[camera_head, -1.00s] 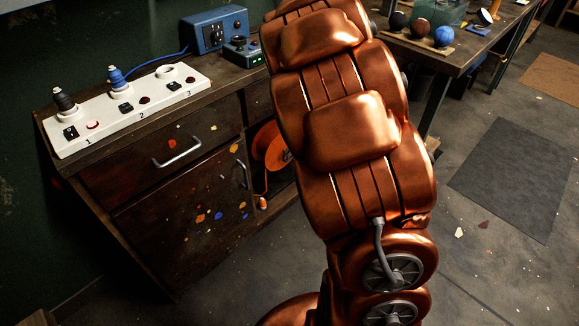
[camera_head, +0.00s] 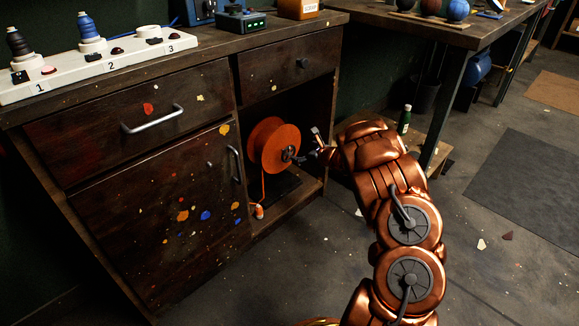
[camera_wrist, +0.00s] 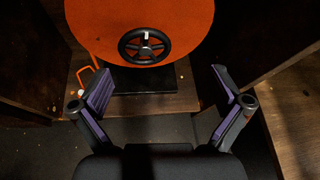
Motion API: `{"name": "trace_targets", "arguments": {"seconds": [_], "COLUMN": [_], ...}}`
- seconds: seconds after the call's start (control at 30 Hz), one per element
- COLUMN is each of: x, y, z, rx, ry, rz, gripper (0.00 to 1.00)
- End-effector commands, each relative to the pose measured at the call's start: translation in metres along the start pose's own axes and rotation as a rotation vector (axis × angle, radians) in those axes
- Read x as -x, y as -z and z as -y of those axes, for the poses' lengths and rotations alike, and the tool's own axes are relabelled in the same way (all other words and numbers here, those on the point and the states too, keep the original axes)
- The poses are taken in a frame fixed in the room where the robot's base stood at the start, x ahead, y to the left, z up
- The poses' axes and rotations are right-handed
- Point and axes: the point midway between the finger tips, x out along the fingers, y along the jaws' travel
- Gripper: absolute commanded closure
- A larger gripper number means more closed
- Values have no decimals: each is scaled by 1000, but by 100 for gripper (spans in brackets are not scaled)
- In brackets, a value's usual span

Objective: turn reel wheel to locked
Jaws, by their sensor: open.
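The orange reel (camera_head: 268,146) stands upright in the open cubby of the dark cabinet, with an orange cord hanging down from it. In the head view the wheel (camera_head: 289,154) is small at the reel's right side. My gripper (camera_wrist: 162,88) is open and empty, its purple-padded fingers spread below and to either side of the wheel in the wrist view. In the head view my gripper (camera_head: 314,146) is just right of the wheel, apparently apart from it.
The cubby's wooden side wall (camera_wrist: 275,50) is close at the right. A cabinet door with a handle (camera_head: 236,164) is left of the reel. A drawer (camera_head: 290,68) is above it. A green bottle (camera_head: 405,119) stands behind my arm.

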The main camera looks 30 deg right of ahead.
Motion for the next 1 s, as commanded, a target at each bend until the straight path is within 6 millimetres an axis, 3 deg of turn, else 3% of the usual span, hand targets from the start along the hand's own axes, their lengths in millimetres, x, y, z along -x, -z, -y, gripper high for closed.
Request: {"name": "trace_targets", "arguments": {"seconds": [0.03,0.13,0.37,0.7,1.0], "x": [-6,-10,-22,-63,-85], "y": [13,19,19,16,16], "z": [-6,-14,-19,-21,-22], "rx": [24,61,81,80,78], "ry": [-21,-51,-65,-62,-62], "rz": [17,45,56,55,53], "gripper": [0,0,0,0,0]}}
